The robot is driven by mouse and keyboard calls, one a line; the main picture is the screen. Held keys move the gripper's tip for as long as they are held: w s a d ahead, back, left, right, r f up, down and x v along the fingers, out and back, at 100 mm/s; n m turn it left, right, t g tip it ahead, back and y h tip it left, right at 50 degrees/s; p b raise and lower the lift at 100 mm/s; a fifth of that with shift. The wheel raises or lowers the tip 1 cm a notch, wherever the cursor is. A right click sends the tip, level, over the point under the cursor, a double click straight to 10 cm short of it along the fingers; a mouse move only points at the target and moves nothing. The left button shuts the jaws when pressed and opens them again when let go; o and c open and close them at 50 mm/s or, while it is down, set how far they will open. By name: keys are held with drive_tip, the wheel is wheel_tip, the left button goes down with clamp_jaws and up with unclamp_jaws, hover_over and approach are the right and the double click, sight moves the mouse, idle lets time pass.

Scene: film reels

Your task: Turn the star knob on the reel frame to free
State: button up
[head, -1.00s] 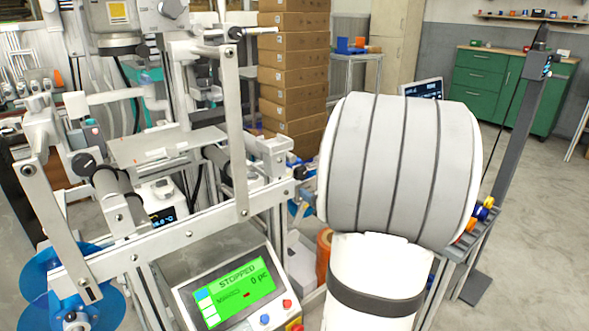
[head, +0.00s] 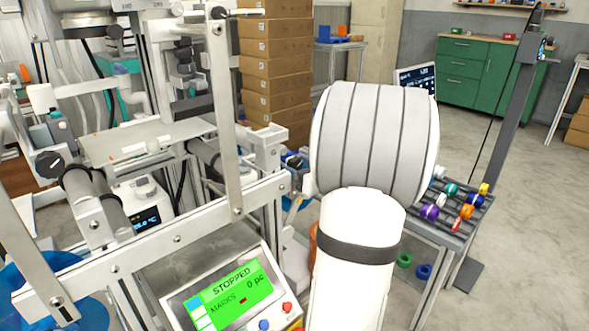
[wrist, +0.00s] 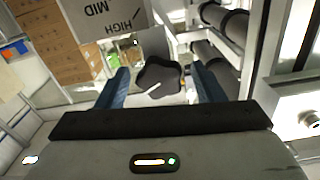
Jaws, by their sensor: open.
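In the wrist view a dark star knob (wrist: 158,77) with a white mark shows between the two blue fingers of my gripper (wrist: 160,68). The fingers are open, one on each side of the knob, with gaps visible; I see no contact. A grey label plate (wrist: 108,22) behind it reads MID and HIGH, upside down in this view. A FREE mark is not visible. In the head view my white arm hides the gripper and the knob.
A machine with a metal frame (head: 150,243) and a green screen (head: 236,294) reading STOPPED stands at left. Stacked cardboard boxes (head: 277,72) stand behind. A rack (head: 440,228) with coloured spools is at right. Open floor lies further right.

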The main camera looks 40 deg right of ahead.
drive_tip(key=shift+w, duration=0.3)
drive_tip(key=shift+c, duration=0.5)
drive_tip(key=c, duration=0.9)
drive_tip(key=shift+f+n+b, duration=0.1)
drive_tip(key=shift+n+b, duration=0.5)
drive_tip(key=shift+n, duration=1)
drive_tip(key=o, duration=1)
